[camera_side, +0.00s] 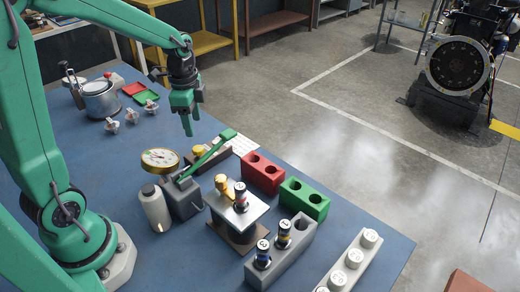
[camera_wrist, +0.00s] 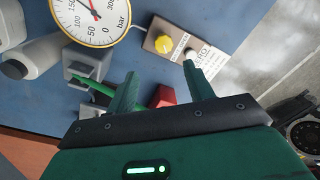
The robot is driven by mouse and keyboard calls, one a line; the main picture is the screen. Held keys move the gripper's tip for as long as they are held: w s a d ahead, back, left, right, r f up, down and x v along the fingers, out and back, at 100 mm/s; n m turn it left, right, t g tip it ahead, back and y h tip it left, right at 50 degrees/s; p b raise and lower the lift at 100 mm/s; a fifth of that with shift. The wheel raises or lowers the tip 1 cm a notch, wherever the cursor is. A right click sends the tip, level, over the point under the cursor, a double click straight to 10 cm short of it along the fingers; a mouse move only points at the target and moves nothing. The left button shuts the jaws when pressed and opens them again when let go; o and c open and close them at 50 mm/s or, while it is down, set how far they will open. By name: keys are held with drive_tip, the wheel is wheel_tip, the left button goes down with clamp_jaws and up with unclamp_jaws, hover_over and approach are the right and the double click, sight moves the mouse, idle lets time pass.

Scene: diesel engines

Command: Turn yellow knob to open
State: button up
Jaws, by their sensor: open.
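The yellow knob (camera_wrist: 163,44) sits on top of a small grey-brown box (camera_wrist: 151,50) in the wrist view, with a white printed label beside it. In the side view the yellow knob (camera_side: 199,150) shows small, partly behind the green lever (camera_side: 208,155). My gripper (camera_side: 190,125) points down above the table, behind the box and apart from it. In the wrist view my gripper (camera_wrist: 160,76) has its two green fingers spread with nothing between them. The knob lies beyond the fingertips, untouched.
A pressure gauge (camera_side: 160,160) on a grey pump body stands left of the box, near a grey bottle (camera_side: 155,207). Red (camera_side: 262,173) and green (camera_side: 304,198) holed blocks stand to the right.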

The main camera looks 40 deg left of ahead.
sight(198, 149)
drive_tip(key=shift+w+a+f+m, duration=0.2)
drive_tip(key=shift+w+a+f, duration=0.05)
drive_tip(key=shift+f, duration=0.2)
drive_tip(key=shift+w+a+f+m, duration=0.2)
drive_tip(key=shift+a+f, duration=0.05)
drive_tip(key=shift+f, duration=0.15)
drive_tip(key=shift+f, duration=0.1)
drive_tip(key=shift+f, duration=3.8)
drive_tip(key=shift+c, duration=0.2)
drive_tip(key=c, duration=0.9)
